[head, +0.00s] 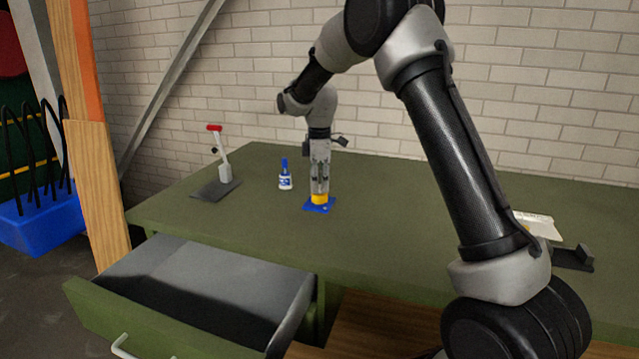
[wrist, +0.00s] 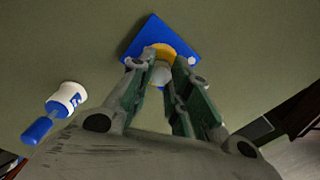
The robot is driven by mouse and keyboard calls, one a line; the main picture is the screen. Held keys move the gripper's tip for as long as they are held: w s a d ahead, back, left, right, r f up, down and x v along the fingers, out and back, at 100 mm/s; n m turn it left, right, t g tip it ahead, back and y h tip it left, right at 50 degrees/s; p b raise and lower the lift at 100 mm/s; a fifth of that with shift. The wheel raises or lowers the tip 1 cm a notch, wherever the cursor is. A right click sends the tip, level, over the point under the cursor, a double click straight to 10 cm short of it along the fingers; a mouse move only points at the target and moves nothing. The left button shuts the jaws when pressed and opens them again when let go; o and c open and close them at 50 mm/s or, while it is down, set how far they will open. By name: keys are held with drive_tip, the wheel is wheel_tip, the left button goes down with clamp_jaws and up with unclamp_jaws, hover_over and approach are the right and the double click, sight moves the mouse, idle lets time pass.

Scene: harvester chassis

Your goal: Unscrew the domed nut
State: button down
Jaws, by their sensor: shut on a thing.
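My gripper (head: 320,191) points straight down over a blue square plate (head: 328,207) on the green workbench. In the wrist view, its fingers (wrist: 162,66) are shut on the domed nut (wrist: 162,74), a pale grey piece between the fingertips. A yellow round part (wrist: 160,49) sits on the blue plate (wrist: 146,36), around and behind the nut. The yellow part also shows just under the fingers in the head view (head: 319,199). The fingers hide most of the nut, so its thread and seating cannot be seen.
A small white bottle with a blue cap (head: 285,178) stands left of the plate. A red-handled lever on a grey base (head: 222,171) is farther left. An open drawer (head: 190,290) juts out in front. A white and black item (head: 540,226) lies at right.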

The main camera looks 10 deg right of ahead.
drive_tip(key=shift+n, duration=0.6)
drive_tip(key=n, duration=0.4)
drive_tip(key=shift+n, duration=0.6)
drive_tip(key=n, duration=0.2)
drive_tip(key=shift+n, duration=0.3)
drive_tip(key=n, duration=0.2)
drive_tip(key=shift+n, duration=0.3)
